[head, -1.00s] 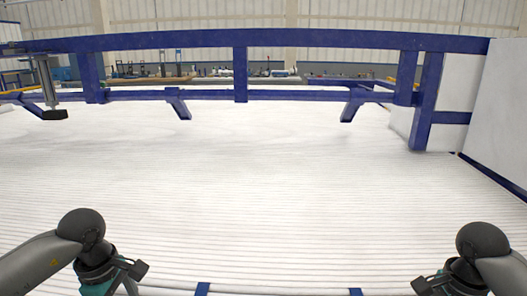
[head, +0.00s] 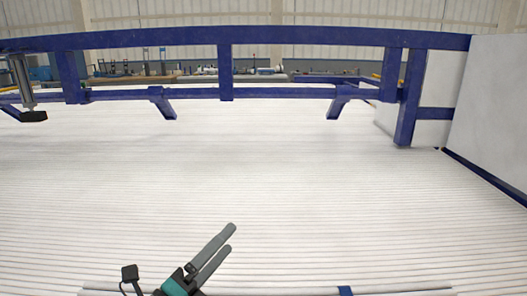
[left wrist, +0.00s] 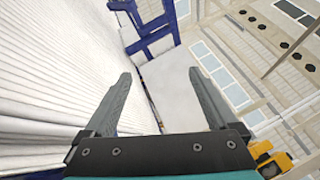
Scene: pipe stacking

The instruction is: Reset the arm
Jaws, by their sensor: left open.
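My left gripper (head: 231,238) shows at the bottom of the head view, its two grey fingers pointing up and to the right over the white pipes. In the left wrist view its fingers (left wrist: 160,88) stand apart with nothing between them, so it is open and empty. The layer of white pipes (head: 240,180) fills most of the head view, and it shows on the left of the left wrist view (left wrist: 50,75). No pipe is in the left gripper. My right gripper is not in view.
A blue frame (head: 226,75) runs across the far side of the pipes, with a post (head: 410,100) at the right. A white panel (head: 490,110) stands at the right edge. A grey cylinder with a dark foot (head: 24,90) hangs at the far left. The space above the pipes is clear.

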